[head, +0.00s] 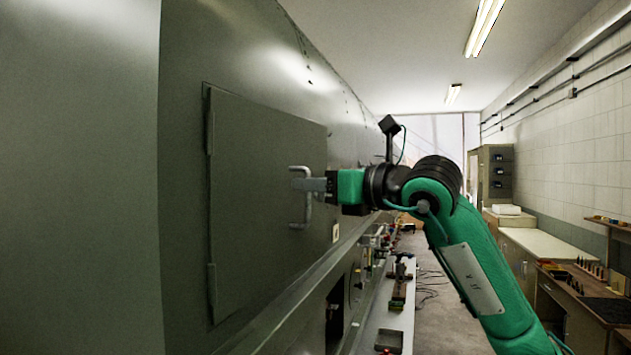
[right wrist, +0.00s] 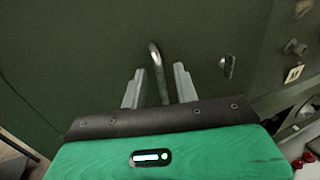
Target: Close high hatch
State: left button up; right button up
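The high hatch (head: 262,190) is a grey-green door in the tall metal wall, with hinges along its left edge. It looks flush or nearly flush with the wall; I cannot tell whether a small gap remains. Its pale, upright bar handle (head: 306,215) is near the right edge. My right gripper (head: 312,184) reaches the handle from the right. In the right wrist view the handle (right wrist: 157,72) stands between the two spread fingers, with a gap on each side. The right gripper is open around the handle, not clamped. My left gripper is not in view.
A ledge (head: 290,315) runs along the wall below the hatch. Further along are a bench with tools (head: 398,290) and fittings. Cabinets and a worktable (head: 590,300) line the right side. The floor aisle (head: 435,300) between is mostly clear, with some cables.

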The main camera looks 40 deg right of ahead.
grip_shut()
jog(key=shift+w, duration=0.1)
jog(key=shift+w+a+n+g+y, duration=0.2)
jog(key=shift+w+n+y, duration=0.15)
jog(key=shift+w+y, duration=0.15)
jog(key=shift+w+a+n+g+y, duration=0.2)
jog(key=shift+w+n+y, duration=0.15)
jog(key=shift+w+y, duration=0.15)
jog(key=shift+s+d, duration=0.1)
jog(key=shift+s, duration=0.05)
jog(key=shift+c, duration=1.7)
grip_release()
jog(key=o, duration=0.3)
jog(key=shift+o, duration=0.2)
jog(key=shift+w, duration=0.25)
